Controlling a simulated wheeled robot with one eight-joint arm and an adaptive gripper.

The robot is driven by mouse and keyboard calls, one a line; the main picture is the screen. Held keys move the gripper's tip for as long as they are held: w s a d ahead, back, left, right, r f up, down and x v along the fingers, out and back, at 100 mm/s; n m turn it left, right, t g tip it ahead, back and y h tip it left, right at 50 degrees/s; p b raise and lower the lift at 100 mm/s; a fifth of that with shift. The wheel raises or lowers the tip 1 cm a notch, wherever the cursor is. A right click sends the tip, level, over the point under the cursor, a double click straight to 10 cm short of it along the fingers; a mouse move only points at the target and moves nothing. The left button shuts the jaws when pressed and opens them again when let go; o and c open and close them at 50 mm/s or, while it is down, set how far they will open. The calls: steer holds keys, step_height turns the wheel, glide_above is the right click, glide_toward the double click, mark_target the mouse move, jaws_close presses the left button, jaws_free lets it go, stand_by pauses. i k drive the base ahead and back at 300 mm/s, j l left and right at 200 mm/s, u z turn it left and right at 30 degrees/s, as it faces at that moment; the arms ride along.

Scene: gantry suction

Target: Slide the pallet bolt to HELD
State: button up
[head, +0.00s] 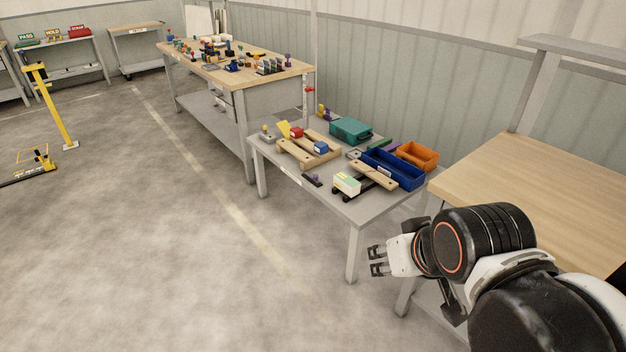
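A light wooden pallet-like frame (294,151) lies on the low grey table in the middle of the head view. A red block (296,132), a blue block (321,147) and a yellow piece (284,128) are on or beside it. I cannot make out a bolt or a HELD mark at this size. My gripper (375,261) is at the lower right, in front of the table and pointing left. Its two fingers are apart with nothing between them. It is well apart from the wooden frame.
The low table (335,207) also carries a teal case (350,131), a blue bin (405,179), an orange bin (417,155) and a pale box (347,182). A bare wooden bench (540,190) stands at right. A cluttered bench (300,70) stands behind. The floor at left is mostly clear.

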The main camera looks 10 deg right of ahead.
mark_target(314, 178)
steer(key=i+j, duration=0.1)
steer(key=i, duration=0.4)
steer(key=i+j+z, duration=0.1)
steer(key=i, duration=0.4)
steer(key=i+j, duration=0.1)
steer(key=i, duration=0.35)
steer(key=i+j+z, duration=0.1)
steer(key=i, duration=0.4)
